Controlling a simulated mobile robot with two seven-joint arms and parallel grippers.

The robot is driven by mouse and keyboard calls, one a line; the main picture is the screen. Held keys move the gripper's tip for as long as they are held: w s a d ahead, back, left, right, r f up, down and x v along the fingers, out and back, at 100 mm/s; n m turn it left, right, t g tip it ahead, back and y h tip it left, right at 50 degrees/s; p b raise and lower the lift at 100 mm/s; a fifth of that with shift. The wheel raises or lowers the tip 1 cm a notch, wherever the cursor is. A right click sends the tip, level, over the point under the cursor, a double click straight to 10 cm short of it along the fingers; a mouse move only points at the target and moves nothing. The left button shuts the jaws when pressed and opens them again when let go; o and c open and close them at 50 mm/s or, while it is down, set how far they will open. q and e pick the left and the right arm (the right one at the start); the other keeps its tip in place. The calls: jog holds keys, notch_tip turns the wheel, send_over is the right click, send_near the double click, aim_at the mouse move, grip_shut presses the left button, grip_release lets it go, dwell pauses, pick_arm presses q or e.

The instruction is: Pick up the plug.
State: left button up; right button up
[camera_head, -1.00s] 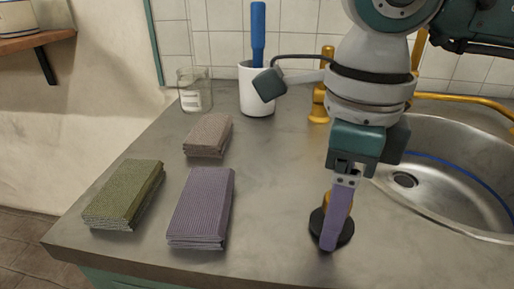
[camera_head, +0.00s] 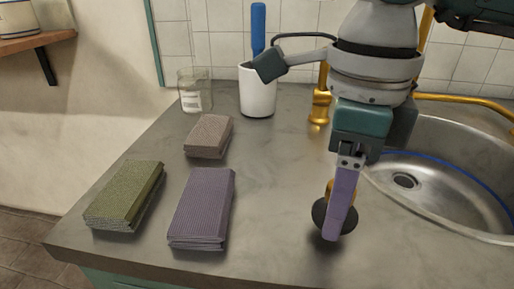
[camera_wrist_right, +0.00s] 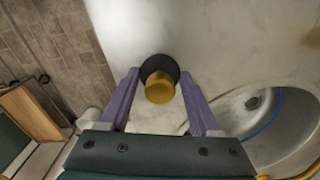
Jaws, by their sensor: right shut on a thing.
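The plug is a black disc (camera_head: 320,214) with a brass knob, partly hidden behind a purple finger in the head view. In the right wrist view its brass knob (camera_wrist_right: 159,88) and black rim (camera_wrist_right: 160,60) show between the two fingers. My right gripper (camera_head: 337,232) points down and is shut on the plug, with its purple fingers on either side of the knob. The disc is a little above the counter, with a shadow below it. My right gripper also shows in the right wrist view (camera_wrist_right: 159,74). My left gripper is not in view.
A steel sink (camera_head: 445,190) is at the right, with a brass tap (camera_head: 320,106) behind. Purple (camera_head: 202,205), green (camera_head: 125,193) and brown (camera_head: 208,135) cloth stacks lie left. A white cup (camera_head: 257,92) and glass jar (camera_head: 194,92) stand behind. The counter between stacks and plug is clear.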

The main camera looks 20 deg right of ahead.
jog(key=s+a+r+n+p, duration=0.1)
jog(key=r+n+p, duration=1.2)
jog(key=r+p, duration=1.5)
jog(key=s+a+r+n+p, duration=0.1)
jog(key=s+r+n+p, duration=0.2)
jog(key=r+n+p, duration=1.1)
notch_tip(320, 180, up, 28)
jog(key=p, duration=1.5)
jog(key=shift+a+f, duration=0.15)
jog(key=shift+f, duration=0.05)
